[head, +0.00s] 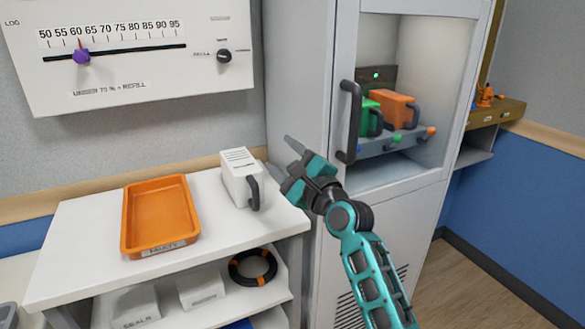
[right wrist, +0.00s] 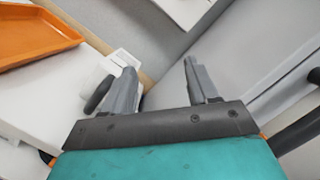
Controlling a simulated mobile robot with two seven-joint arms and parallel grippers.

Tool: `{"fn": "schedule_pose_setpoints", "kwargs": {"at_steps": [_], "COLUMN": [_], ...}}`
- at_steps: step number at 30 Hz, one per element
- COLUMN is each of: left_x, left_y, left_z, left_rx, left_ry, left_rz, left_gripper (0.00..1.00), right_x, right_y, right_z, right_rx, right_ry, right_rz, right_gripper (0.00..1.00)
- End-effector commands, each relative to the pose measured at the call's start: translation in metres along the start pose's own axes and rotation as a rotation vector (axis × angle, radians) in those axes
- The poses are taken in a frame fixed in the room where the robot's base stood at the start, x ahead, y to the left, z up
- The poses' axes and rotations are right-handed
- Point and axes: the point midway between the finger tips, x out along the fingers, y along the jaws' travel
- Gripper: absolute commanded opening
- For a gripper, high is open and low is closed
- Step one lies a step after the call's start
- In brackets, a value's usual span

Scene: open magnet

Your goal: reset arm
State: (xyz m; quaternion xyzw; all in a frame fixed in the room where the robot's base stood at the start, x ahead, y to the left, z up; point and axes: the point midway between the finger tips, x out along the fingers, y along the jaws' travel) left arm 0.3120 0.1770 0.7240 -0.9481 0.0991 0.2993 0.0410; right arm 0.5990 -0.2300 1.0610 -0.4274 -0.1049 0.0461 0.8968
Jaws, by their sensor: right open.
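My right gripper (head: 283,156) is open and empty in the head view. It hangs in the air in front of the gap between the white shelf and the grey cabinet. Its two grey fingers also show spread apart in the right wrist view (right wrist: 165,85), with nothing between them. A white canister with a dark handle (head: 238,178) stands on the shelf top just left of the gripper. In the right wrist view the canister (right wrist: 98,78) is partly hidden behind the left finger. My left gripper is not in view.
An orange tray (head: 160,215) lies on the white shelf top (head: 80,235). The grey cabinet (head: 300,80) has a dark door handle (head: 348,120) close right of my gripper. Green (head: 368,118) and orange (head: 393,108) canisters stand inside. A slider panel (head: 130,60) hangs above.

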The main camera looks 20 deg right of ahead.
Motion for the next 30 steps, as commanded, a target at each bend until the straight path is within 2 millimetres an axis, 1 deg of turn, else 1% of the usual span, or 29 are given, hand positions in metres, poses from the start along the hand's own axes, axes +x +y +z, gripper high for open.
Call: {"fn": "schedule_pose_setpoints", "kwargs": {"at_steps": [6, 20, 23, 26, 29, 30], "left_x": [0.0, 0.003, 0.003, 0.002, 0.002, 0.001], "left_y": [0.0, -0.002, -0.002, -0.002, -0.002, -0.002], "left_z": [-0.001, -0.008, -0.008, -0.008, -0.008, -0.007], "left_rx": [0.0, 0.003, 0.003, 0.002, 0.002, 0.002], "left_ry": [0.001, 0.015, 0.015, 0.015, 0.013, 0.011], "left_rz": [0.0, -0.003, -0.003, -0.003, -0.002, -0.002], "left_gripper": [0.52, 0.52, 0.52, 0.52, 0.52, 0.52], "right_x": [-0.005, -0.005, -0.009, -0.022, -0.05, -0.065], "right_y": [0.01, 0.01, 0.017, 0.04, 0.082, 0.102], "right_z": [-0.005, -0.006, -0.009, -0.022, -0.044, -0.053], "right_rx": [-0.065, -0.07, -0.101, -0.232, -0.483, -0.606], "right_ry": [0.015, 0.017, 0.025, 0.055, 0.09, 0.099], "right_rz": [0.018, 0.018, 0.03, 0.075, 0.169, 0.219], "right_gripper": [0.59, 0.59, 0.59, 0.59, 0.59, 0.59]}}
